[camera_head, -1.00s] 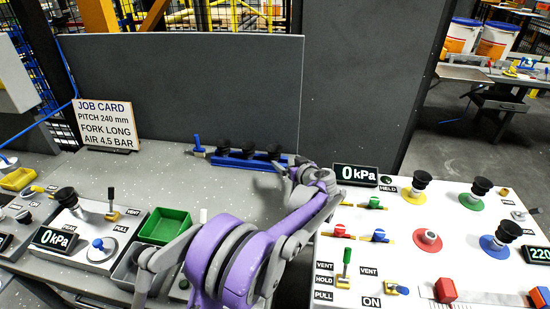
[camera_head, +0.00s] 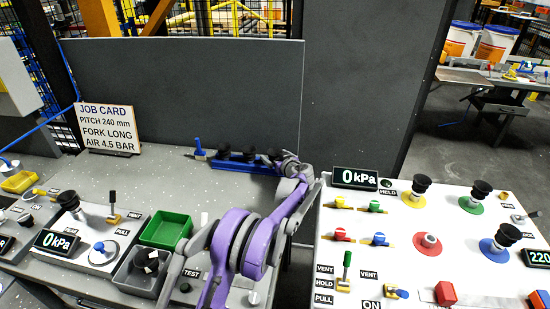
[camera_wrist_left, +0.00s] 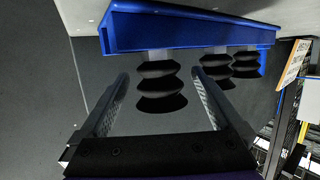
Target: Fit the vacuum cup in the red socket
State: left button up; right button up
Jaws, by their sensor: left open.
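The red socket (camera_head: 428,242) on the white panel holds no cup. The blue rack (camera_head: 262,167) stands at the back of the grey table with black vacuum cups (camera_head: 223,153) along it. My left gripper (camera_head: 279,157) is at the rack's right end and partly hides the cup there. In the left wrist view, the open fingers of the left gripper (camera_wrist_left: 161,76) lie either side of the nearest black bellows cup (camera_wrist_left: 161,84), with gaps showing on both sides. Two more cups (camera_wrist_left: 218,68) stand beyond it on the blue rack (camera_wrist_left: 190,35). My right gripper is not in view.
Black cups stand in the yellow (camera_head: 413,201), green (camera_head: 472,206) and blue (camera_head: 495,246) sockets. A lever with a green handle (camera_head: 345,267) rises at the panel's left. A green bin (camera_head: 165,229) and a grey bin (camera_head: 138,277) with a dark item sit left of my arm.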

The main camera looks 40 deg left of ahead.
pick_arm(q)
jog(key=shift+c, duration=0.2)
jog(key=c, duration=1.3)
notch_tip(320, 180, up, 10)
jog(key=shift+r+p, duration=0.1)
jog(key=shift+p, duration=0.2)
jog(key=shift+c, duration=0.2)
jog(key=o, duration=0.8)
jog(key=c, duration=0.8)
jog(key=shift+d, duration=0.1)
jog(key=shift+c, duration=0.2)
